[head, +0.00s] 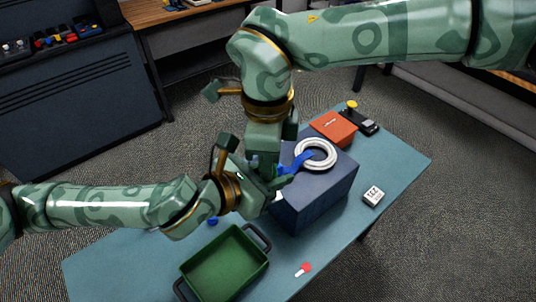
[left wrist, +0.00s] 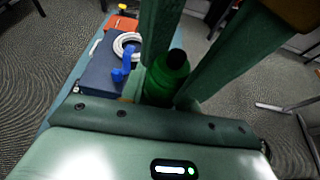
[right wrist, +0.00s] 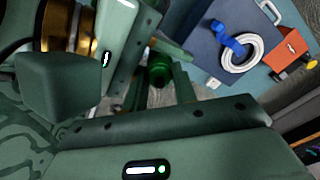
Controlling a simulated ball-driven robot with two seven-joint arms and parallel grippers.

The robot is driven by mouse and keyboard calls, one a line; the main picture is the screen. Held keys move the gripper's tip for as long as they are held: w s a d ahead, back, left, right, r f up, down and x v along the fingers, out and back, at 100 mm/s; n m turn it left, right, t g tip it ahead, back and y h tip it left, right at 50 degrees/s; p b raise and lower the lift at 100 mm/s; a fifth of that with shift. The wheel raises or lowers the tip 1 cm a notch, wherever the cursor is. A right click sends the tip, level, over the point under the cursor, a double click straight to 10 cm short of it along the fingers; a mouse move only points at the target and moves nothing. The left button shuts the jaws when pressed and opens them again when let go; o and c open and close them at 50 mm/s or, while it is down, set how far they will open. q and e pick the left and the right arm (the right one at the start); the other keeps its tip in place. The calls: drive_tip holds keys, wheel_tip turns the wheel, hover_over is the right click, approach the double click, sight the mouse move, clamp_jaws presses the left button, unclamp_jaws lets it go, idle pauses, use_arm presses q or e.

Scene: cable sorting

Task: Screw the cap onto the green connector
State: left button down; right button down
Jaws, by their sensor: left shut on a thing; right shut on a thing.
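My left gripper (head: 258,180) and right gripper (head: 273,168) meet just left of the dark blue box, hiding most of what they hold in the head view. In the left wrist view, the green connector (left wrist: 165,82), a bright green cylinder with a dark top end, stands between the left fingers, which are shut on it. In the right wrist view, a green round part with a dark centre (right wrist: 160,72) sits between the right fingers, which are shut. It seems to be the cap, but its border with the connector cannot be made out.
The dark blue box (head: 322,195) carries a white cable coil (head: 330,153) with a blue strap (head: 296,162). Behind are an orange box (head: 333,128) and a black device (head: 363,122). A green tray (head: 207,248), a white block (head: 373,196) and a red-and-white piece (head: 304,270) lie on the table (head: 405,160).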

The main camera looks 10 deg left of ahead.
drive_tip(key=c, duration=1.1)
unclamp_jaws()
drive_tip(key=shift+s, duration=0.1)
drive_tip(key=shift+a+r, duration=0.1)
drive_tip(key=shift+r, duration=2.25)
drive_tip(key=o, duration=0.5)
drive_tip(key=shift+o, duration=0.2)
